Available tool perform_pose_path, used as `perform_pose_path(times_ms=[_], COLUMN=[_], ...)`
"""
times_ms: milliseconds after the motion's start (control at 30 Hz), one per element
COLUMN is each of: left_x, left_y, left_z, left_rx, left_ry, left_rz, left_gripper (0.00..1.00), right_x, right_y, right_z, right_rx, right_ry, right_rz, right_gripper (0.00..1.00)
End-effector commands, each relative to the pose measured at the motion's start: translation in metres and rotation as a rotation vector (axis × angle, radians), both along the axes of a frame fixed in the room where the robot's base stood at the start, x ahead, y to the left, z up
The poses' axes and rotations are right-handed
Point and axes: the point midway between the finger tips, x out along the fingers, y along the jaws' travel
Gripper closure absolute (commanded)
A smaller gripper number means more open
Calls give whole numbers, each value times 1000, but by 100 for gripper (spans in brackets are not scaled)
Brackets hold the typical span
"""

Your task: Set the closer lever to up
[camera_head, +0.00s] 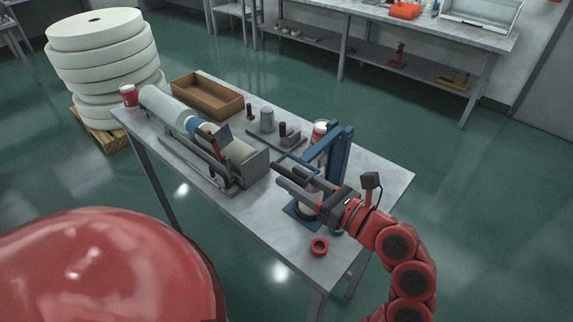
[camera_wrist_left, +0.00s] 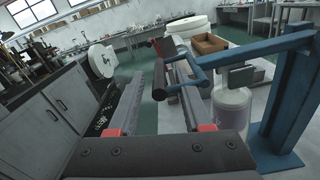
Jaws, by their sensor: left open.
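The closer is a blue stand (camera_head: 340,160) at the right end of the table; its post and arm also show in the left wrist view (camera_wrist_left: 288,95). Its blue lever (camera_wrist_left: 187,78) reaches out from the stand and ends in a dark grip (camera_wrist_left: 159,80). My left gripper (camera_head: 281,176) is open beside the stand, and in the left wrist view the dark grip shows between its fingers (camera_wrist_left: 160,98). I cannot tell whether they touch it. A pale cup (camera_wrist_left: 232,108) stands under the closer's plate. My right gripper is not in view.
A roller machine (camera_head: 215,150), an open brown box (camera_head: 207,96) and a red cup (camera_head: 129,95) share the table. A red ring (camera_head: 319,247) lies near the front edge. A stack of white rolls (camera_head: 105,60) stands beyond the left end.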

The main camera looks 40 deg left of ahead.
Motion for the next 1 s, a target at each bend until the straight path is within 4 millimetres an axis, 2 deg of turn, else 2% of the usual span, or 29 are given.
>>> perform_pose_path(times_ms=[267, 367, 567, 1000], left_x=[0, 0, 0, 0], left_y=[0, 0, 0, 0], left_z=[0, 0, -1, 0], left_rx=[1, 1, 1, 2], left_ry=[0, 1, 1, 1], left_rz=[-1, -1, -1, -1], left_gripper=[50, 65, 100, 100], right_x=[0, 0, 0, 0], right_y=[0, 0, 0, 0], right_z=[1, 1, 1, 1], right_rx=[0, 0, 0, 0], right_ry=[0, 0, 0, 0], right_rz=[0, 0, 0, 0], right_gripper=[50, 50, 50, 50])
